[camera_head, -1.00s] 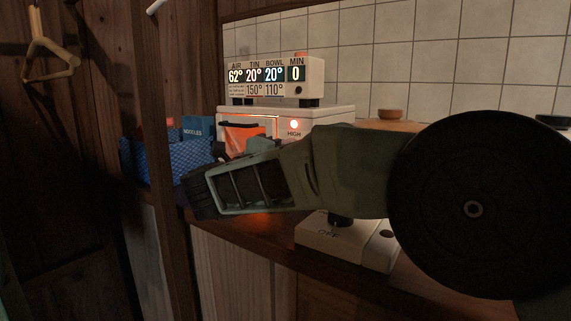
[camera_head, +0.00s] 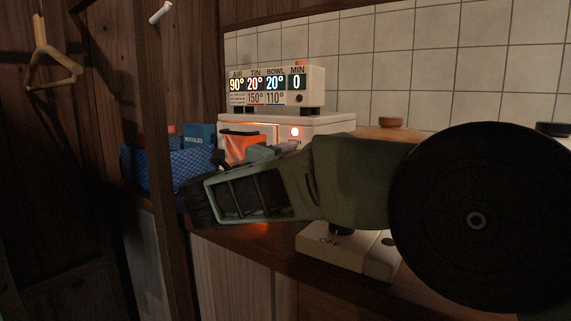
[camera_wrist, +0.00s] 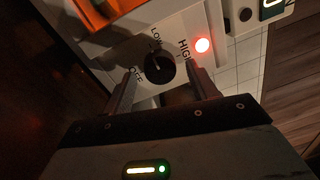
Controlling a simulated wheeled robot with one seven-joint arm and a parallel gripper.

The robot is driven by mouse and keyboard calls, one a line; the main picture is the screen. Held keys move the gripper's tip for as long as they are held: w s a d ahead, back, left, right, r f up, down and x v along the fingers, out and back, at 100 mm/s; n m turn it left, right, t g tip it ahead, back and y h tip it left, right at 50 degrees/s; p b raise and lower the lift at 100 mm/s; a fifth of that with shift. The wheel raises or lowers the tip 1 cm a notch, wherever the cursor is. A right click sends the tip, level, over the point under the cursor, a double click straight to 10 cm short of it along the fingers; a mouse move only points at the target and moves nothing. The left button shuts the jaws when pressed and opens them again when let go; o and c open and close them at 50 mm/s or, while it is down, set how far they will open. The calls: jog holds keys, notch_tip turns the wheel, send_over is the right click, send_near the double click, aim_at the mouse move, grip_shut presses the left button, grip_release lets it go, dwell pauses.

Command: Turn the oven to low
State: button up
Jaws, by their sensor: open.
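The white oven (camera_head: 341,122) stands on the counter, its window (camera_head: 245,147) glowing orange. Its black round knob (camera_wrist: 160,69) shows in the wrist view, ringed by the words OFF, LOW and HIGH. A red lamp (camera_wrist: 202,45) is lit beside HIGH; it also shows in the head view (camera_head: 295,132). I cannot tell clearly which word the knob's mark faces. My gripper (camera_wrist: 163,80) is open, with one finger on each side of the knob; I cannot tell whether they touch it. In the head view my arm hides the knob.
A display (camera_head: 314,84) on the oven reads air 90, tin 20, bowl 20, min 0. A blue basket (camera_head: 170,168) with a noodles pack (camera_head: 199,136) stands left of the oven. A white switch box (camera_head: 345,258) marked OFF sits below my arm. A wooden post (camera_head: 172,230) stands close left.

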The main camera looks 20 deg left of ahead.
jog(key=p+v, duration=0.2)
jog(key=v, duration=1.5)
jog(key=shift+s+r, duration=0.1)
